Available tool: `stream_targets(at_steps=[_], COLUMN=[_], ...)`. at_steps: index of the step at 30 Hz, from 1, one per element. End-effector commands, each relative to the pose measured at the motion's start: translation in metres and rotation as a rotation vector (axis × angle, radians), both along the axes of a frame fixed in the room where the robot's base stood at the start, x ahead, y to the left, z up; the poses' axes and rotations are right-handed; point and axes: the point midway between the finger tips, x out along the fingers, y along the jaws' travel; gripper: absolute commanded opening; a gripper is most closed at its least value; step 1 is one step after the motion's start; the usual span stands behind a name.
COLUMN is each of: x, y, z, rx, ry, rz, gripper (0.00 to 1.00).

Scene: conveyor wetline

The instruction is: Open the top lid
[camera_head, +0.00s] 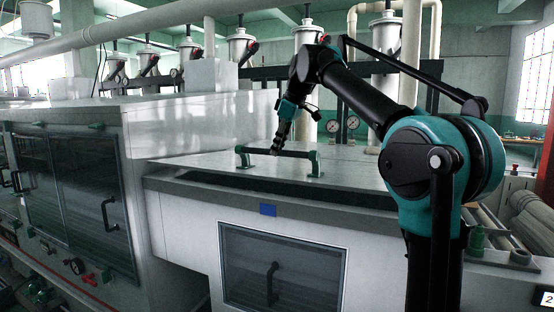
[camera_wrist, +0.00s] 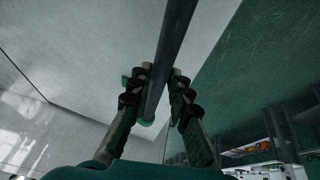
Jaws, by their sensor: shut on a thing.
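The top lid (camera_head: 215,167) is a flat pale metal panel on the white machine. A dark strip shows under its front edge; I cannot tell whether this is a gap. Its handle (camera_head: 295,154) is a dark bar on green end mounts. My gripper (camera_head: 279,146) reaches down to the bar, left of its middle. In the wrist view, the handle bar (camera_wrist: 172,45) runs between the two fingers of my gripper (camera_wrist: 158,78), which is shut on it. The exact finger contact is dark and hard to see.
A front door (camera_head: 280,265) with a dark handle is below the lid. A taller cabinet (camera_head: 75,190) with dark windows stands at left. Gauges (camera_head: 333,126) and pipes stand behind the lid. Rollers (camera_head: 490,232) lie at right.

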Motion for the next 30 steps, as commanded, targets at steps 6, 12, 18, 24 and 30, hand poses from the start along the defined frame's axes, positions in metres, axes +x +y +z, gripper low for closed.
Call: stream_targets(at_steps=[6,12,18,24,30], x=[0.016,0.027,0.033,0.034,0.034], y=[-0.003,-0.006,-0.01,-0.013,-0.013], z=[0.037,0.063,0.081,0.087,0.087], rx=[0.017,0.021,0.021,0.02,0.018], ry=[0.034,0.039,0.038,0.038,0.037], rz=[-0.003,-0.002,-0.003,-0.003,-0.003], gripper=[0.0,0.0,0.0,0.0,0.0])
